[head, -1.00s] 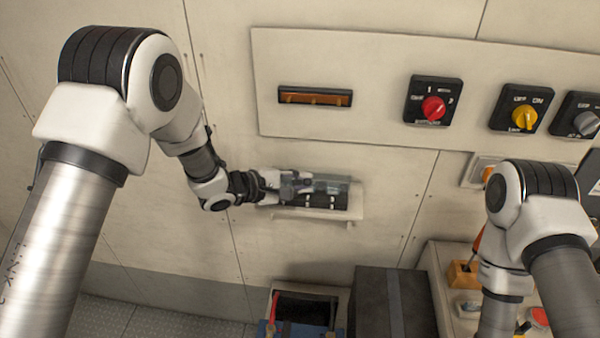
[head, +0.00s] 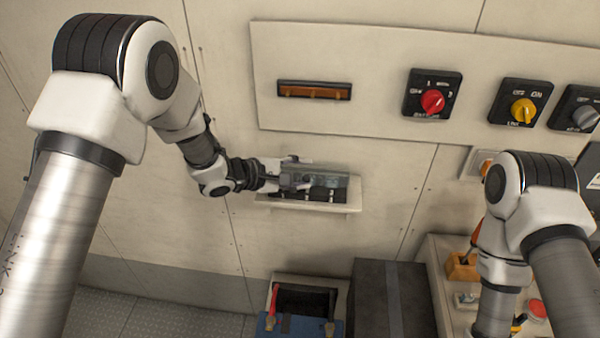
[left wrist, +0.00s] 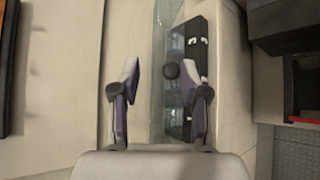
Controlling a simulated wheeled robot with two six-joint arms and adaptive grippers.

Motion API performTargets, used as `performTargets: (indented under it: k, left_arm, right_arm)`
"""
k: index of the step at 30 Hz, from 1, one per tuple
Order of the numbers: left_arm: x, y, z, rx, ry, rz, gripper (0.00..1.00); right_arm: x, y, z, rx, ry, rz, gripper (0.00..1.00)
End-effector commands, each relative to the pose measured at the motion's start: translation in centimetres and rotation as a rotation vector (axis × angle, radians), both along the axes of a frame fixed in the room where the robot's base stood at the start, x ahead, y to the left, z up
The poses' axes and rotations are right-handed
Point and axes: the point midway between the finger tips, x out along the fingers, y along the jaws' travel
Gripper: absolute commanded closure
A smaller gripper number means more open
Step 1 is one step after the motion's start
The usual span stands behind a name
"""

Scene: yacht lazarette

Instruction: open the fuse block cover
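The fuse block (head: 325,194) is a black strip on a white ledge on the wall, in the middle of the head view. Its clear cover (head: 330,180) lies over its upper part; whether it is ajar is hard to tell. In the left wrist view the cover (left wrist: 160,105) is a glassy pane beside the black block (left wrist: 198,45). My left gripper (head: 297,170) is at the cover's left end. Its fingers (left wrist: 159,72) are apart, with no clear grip. My right gripper is out of view.
A wall panel above carries an orange-and-black slot (head: 315,90) and red (head: 433,102), yellow (head: 523,110) and grey rotary switches. The wall left of the ledge is bare.

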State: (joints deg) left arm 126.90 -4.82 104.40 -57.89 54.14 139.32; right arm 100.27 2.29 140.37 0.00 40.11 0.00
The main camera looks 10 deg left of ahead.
Motion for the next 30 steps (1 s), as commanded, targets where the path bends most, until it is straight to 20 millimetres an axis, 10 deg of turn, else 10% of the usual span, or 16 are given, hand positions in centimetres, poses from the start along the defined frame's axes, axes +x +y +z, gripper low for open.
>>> performTargets:
  k: [18,30]
  left_arm:
    - [-6.5,8.1,4.7,-0.003,0.001,0.002,0.56]
    - [-6.9,8.5,4.9,0.001,0.001,0.000,0.56]
  right_arm:
    - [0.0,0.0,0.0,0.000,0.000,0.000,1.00]
    - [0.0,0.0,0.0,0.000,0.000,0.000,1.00]
